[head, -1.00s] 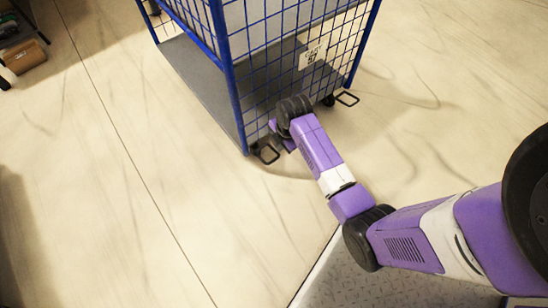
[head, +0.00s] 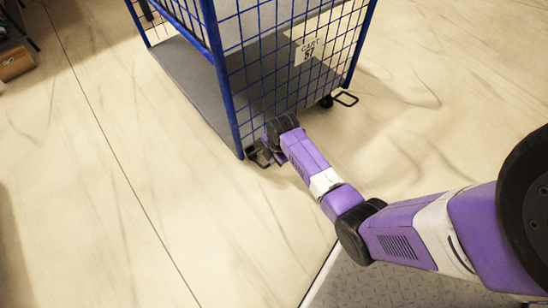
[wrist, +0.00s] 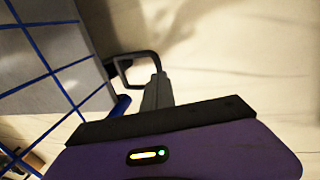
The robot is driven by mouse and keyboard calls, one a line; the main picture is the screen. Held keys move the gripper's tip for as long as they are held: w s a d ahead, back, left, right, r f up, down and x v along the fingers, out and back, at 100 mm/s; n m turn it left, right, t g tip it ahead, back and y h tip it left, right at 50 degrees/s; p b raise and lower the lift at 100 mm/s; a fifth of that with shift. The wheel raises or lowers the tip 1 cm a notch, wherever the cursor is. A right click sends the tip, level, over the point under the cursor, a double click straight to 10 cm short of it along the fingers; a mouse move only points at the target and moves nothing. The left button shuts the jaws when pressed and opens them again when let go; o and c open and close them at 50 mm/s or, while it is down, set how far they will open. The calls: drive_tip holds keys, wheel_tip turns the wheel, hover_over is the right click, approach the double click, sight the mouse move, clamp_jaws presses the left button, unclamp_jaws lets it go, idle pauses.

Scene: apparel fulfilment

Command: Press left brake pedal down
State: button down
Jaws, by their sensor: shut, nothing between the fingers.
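The left brake pedal (head: 254,158) is a dark wire loop low at the near left corner of the blue mesh cart (head: 232,90). In the head view my arm's end partly hides it. In the wrist view the pedal (wrist: 122,68) shows as a black loop just beyond my gripper's fingers. My gripper (wrist: 157,85) is shut and empty, its fingertips beside the loop's right side. I cannot tell whether they touch it. In the head view the fingers are hidden behind the wrist.
The right brake pedal (head: 345,98) sticks out at the cart's other near corner, beside a dark caster (head: 326,101). The pale floor left of the cart is clear. A brown box (head: 15,62) lies at the far left.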

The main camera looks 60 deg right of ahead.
drive_tip(key=shift+w+d+f+b, duration=0.1)
drive_tip(key=shift+w+f+b, duration=0.1)
drive_tip(key=shift+f, duration=0.25)
drive_tip(key=shift+w+f+b, duration=0.1)
drive_tip(key=shift+f+b, duration=0.1)
drive_tip(key=shift+f, duration=0.25)
drive_tip(key=shift+s+f, duration=0.1)
drive_tip(key=shift+s, duration=0.05)
wheel_tip(320, 180, down, 6)
drive_tip(key=s+t+b, duration=0.1)
drive_tip(key=t, duration=0.1)
drive_tip(key=shift+s+a+f+t+h, duration=0.2)
drive_tip(key=shift+s+a+t+h, duration=0.1)
drive_tip(key=shift+h, duration=0.1)
drive_tip(key=shift+s+f, duration=0.15)
drive_tip(key=shift+f, duration=0.05)
